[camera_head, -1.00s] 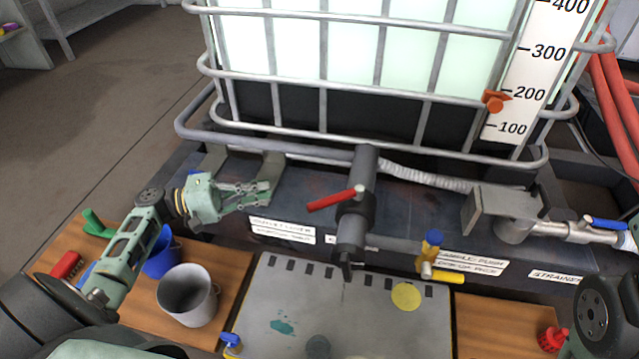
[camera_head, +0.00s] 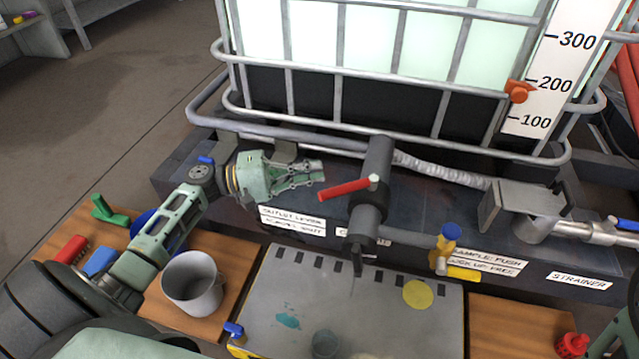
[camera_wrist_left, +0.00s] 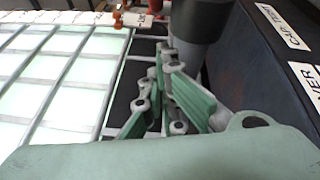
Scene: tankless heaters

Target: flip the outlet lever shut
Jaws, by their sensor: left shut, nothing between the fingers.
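The red outlet lever (camera_head: 346,188) sits on the dark grey valve pipe (camera_head: 368,205) and points left from its pivot, tilted slightly down at its free end. My left gripper (camera_head: 320,171) is shut and empty. Its fingertips are just above the lever's free end in the head view, seemingly apart from it. In the left wrist view the shut fingers (camera_wrist_left: 175,105) lie in front of the dark valve pipe (camera_wrist_left: 195,20); I cannot make out the lever there. My right gripper is not in view.
The caged tank (camera_head: 400,60) stands behind. A yellow-and-blue sample tap (camera_head: 447,250) is right of the outlet. A grey mug (camera_head: 193,283) stands on the wooden bench (camera_head: 240,275) at left. A grey tray (camera_head: 370,295) lies below the spout.

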